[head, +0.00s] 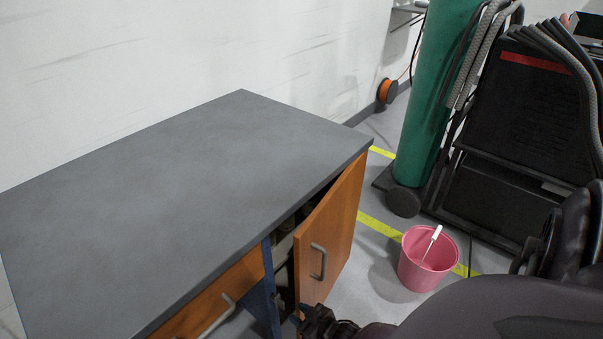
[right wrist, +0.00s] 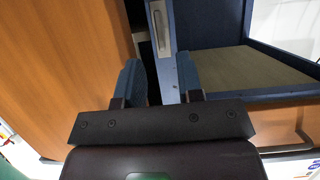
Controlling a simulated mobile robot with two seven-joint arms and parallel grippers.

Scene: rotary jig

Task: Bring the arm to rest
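My right gripper (head: 318,320) is at the bottom of the head view, low in front of the desk and near the lower part of the partly open wooden door (head: 331,235). In the right wrist view its two blue-grey fingers (right wrist: 160,78) stand apart, with nothing visible between them. The door (right wrist: 65,60) fills the left of that view, and the open blue cabinet (right wrist: 212,25) is beyond the fingers. I cannot tell whether the gripper touches the door. My left gripper is in neither view.
The grey desk top (head: 190,175) is bare. A drawer front with a handle (head: 217,315) is left of the door. A pink bucket (head: 420,272) with a white-handled tool stands on the floor at right. A green cylinder (head: 432,100) and a dark machine (head: 510,130) stand behind it.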

